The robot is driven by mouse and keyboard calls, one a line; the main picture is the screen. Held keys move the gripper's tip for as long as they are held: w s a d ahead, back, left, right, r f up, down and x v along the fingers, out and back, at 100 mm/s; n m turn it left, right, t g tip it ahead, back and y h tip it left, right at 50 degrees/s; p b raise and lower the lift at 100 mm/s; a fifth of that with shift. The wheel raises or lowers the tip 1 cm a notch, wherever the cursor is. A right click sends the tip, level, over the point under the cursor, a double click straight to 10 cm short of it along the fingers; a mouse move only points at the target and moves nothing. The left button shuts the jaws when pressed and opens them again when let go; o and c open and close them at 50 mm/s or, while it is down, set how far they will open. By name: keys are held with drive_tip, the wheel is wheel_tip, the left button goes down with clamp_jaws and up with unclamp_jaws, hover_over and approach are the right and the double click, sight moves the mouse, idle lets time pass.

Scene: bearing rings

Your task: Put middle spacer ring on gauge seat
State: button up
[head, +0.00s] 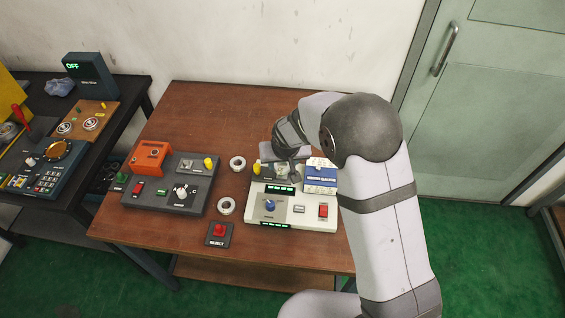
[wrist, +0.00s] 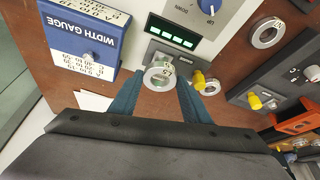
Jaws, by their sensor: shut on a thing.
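My gripper (wrist: 158,88) is shut on a pale metal spacer ring (wrist: 159,77), seen between its two teal fingertips in the wrist view. The ring shows its open centre to the wrist camera. The grey gauge seat plate (wrist: 182,63) is on the white gauge panel, just beyond the held ring and partly covered by it. I cannot tell whether the ring touches the seat. Two other rings lie on the table, a far one (head: 237,162) and a near one (head: 226,206).
The blue width gauge box (head: 320,178) stands right of the seat in the head view. A yellow knob (head: 257,168) is close on its left. A dark control panel (head: 170,185) and a red reject button (head: 219,231) are further left. Bare wood lies around the loose rings.

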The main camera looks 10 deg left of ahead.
sight(283, 176)
drive_tip(key=shift+f+b, duration=1.7)
drive_tip(key=shift+b, duration=0.25)
idle(2.0)
drive_tip(key=o, duration=1.3)
wheel_tip(283, 176, up, 8)
drive_tip(key=p, duration=0.5)
drive_tip(key=shift+f, duration=0.25)
